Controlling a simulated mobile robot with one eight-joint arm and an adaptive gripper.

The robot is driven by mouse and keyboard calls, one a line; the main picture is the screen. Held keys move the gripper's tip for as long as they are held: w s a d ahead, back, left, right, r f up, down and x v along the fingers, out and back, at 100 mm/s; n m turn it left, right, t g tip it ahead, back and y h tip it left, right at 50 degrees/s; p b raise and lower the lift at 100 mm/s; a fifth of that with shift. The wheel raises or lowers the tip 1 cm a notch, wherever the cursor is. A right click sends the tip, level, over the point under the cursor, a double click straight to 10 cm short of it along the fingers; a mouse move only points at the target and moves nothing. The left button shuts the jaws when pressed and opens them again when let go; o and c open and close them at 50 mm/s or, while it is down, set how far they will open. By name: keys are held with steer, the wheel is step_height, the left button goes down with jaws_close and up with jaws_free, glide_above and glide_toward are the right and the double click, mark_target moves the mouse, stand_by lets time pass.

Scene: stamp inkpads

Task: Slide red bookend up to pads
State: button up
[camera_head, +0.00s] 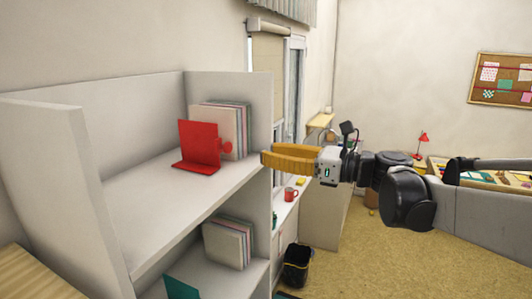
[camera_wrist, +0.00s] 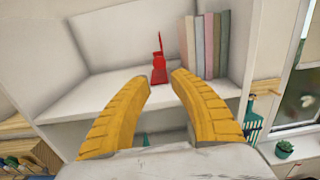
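The red bookend (camera_head: 199,146) stands upright on the upper shelf, with a flat base and a small round knob. In the wrist view the bookend (camera_wrist: 158,70) appears just beyond and between my fingertips. The pads (camera_head: 236,118) stand in a row against the right side wall of that compartment, partly hidden by the bookend in the head view. In the wrist view a narrow gap separates the bookend from the pads (camera_wrist: 208,45). My gripper (camera_head: 264,158) has yellow fingers, spread apart and empty, outside the shelf front. My gripper (camera_wrist: 160,77) shows bare space between its tips.
The upper shelf board (camera_head: 150,205) is clear left of the bookend. The shelf's right side wall (camera_head: 262,120) stands close to my fingers in the head view. A lower shelf holds another row of pads (camera_head: 226,244) and a teal bookend (camera_head: 182,288). A red mug (camera_head: 291,194) stands beyond.

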steer(key=shift+a+n, duration=0.25)
steer(key=shift+n, duration=0.25)
jaws_close()
steer(key=s+a+r+m+t+h, duration=0.25)
steer(key=s+m+h, duration=0.2)
steer(key=m, duration=1.05)
steer(key=s+a+r+m+t+h, duration=0.2)
steer(key=s+a+r+m+h, duration=0.25)
steer(key=m, duration=0.95)
steer(key=y+p, duration=0.1)
steer(key=p, duration=0.2)
glide_toward(217, 144)
steer(key=x, duration=0.5)
steer(key=shift+a+r, duration=0.15)
steer(key=shift+a, duration=0.25)
steer(key=shift+w+d+f, duration=0.1)
steer(key=shift+w+f, duration=0.15)
steer(key=shift+w, duration=0.1)
